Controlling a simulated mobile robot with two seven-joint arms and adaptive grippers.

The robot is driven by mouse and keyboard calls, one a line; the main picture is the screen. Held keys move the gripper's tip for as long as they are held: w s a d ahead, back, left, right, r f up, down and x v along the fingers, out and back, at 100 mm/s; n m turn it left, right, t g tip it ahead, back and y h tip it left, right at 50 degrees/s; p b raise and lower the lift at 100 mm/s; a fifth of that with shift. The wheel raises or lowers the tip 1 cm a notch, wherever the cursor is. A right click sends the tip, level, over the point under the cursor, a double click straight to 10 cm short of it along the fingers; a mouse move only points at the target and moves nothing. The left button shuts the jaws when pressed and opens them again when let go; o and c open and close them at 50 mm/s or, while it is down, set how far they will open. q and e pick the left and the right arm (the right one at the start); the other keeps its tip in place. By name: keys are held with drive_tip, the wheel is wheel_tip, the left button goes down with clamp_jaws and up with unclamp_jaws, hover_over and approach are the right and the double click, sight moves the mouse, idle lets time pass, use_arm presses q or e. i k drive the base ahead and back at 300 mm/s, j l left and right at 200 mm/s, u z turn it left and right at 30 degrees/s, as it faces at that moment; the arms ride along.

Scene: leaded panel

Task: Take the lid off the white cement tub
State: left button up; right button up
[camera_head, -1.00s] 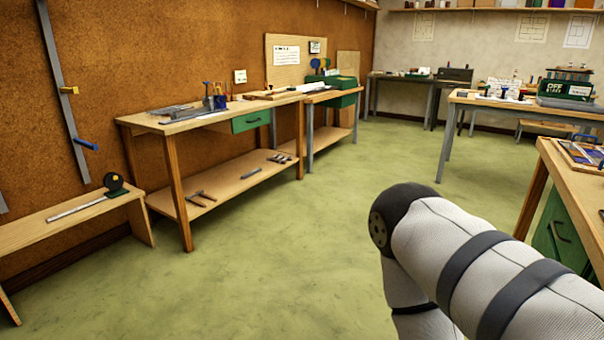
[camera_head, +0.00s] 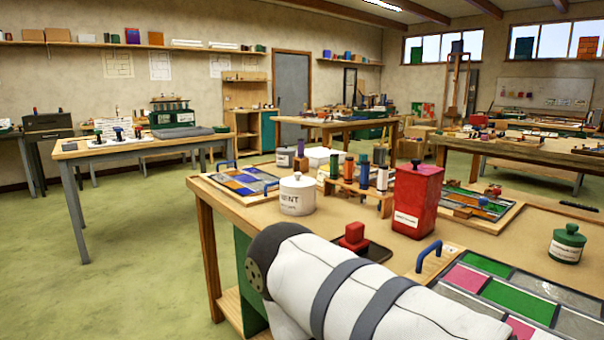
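The white cement tub (camera_head: 296,201) stands on the near workbench, left of the red canister. It is a round white pot with dark lettering, partly legible as "MENT". Its white lid (camera_head: 297,182) with a small knob is on top. One of my arms, white with dark bands, crosses the lower middle in front of the bench. The tub is not covered by the arm. Neither of my grippers is in view.
On the workbench (camera_head: 232,198) stand a red canister (camera_head: 416,203), a rack of bottles (camera_head: 358,188), a red-knobbed block (camera_head: 354,236), a green jar (camera_head: 567,245) and glass panels (camera_head: 246,181). Green floor (camera_head: 150,240) is clear to the left.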

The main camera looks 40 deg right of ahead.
sight(297, 180)
drive_tip(key=i+j, duration=0.15)
drive_tip(key=i, duration=0.6)
drive_tip(key=i+j, duration=0.2)
drive_tip(key=i, duration=0.55)
drive_tip(key=i+j, duration=0.15)
drive_tip(key=i, duration=0.65)
